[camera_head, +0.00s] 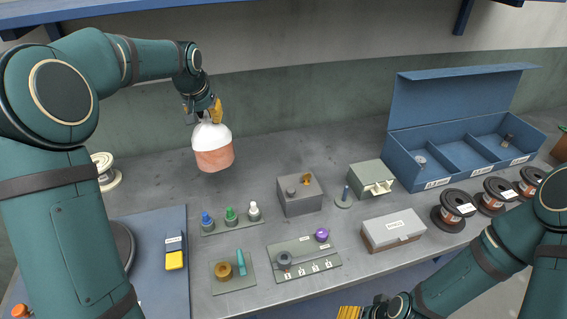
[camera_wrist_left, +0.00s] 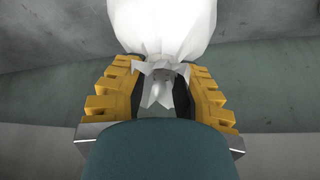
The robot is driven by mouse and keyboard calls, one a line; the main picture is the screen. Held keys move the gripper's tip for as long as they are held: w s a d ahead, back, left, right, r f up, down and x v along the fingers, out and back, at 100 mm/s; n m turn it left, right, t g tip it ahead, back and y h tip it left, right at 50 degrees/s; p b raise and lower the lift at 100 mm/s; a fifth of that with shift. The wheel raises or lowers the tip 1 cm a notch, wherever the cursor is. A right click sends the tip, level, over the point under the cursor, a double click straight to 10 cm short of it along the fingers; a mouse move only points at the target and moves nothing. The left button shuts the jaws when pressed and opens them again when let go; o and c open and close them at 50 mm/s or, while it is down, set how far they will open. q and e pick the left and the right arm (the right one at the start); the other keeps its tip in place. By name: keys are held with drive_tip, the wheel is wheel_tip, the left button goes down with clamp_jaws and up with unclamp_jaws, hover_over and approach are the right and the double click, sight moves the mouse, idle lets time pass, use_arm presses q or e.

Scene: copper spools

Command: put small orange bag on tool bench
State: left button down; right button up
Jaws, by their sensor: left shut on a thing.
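The small orange bag (camera_head: 214,157) has a white upper part and an orange lower part. My left gripper (camera_head: 207,113) is shut on its gathered white top, and the bag hangs upright below it over the back left of the grey tool bench (camera_head: 290,150). I cannot tell how far it is above the surface. In the left wrist view, the white bag (camera_wrist_left: 162,28) has its tied neck between the yellow fingers of my left gripper (camera_wrist_left: 155,88). My right gripper (camera_head: 350,312) shows only partly at the bottom edge; its fingertips are not clear.
A bottle row (camera_head: 231,222), grey block (camera_head: 299,195) and tool trays (camera_head: 304,259) stand mid-bench. An open blue bin (camera_head: 437,184), copper spools (camera_head: 454,208) and a white-lidded box (camera_head: 393,230) are right. A blue mat (camera_head: 160,240) lies left. The back strip between bag and bin looks clear.

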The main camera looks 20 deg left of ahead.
sight(211, 133)
use_arm(q)
drive_tip(key=shift+f+b, duration=0.65)
drive_tip(key=shift+f, duration=2.15)
wheel_tip(211, 133, down, 4)
drive_tip(key=shift+f+b, duration=0.1)
drive_tip(key=shift+b, duration=0.35)
drive_tip(key=c, duration=0.9)
unclamp_jaws()
drive_tip(key=shift+s, duration=0.1)
drive_tip(key=shift+o, duration=0.2)
drive_tip(key=p+v, duration=0.2)
drive_tip(key=v, duration=1)
drive_tip(key=shift+d, duration=0.1)
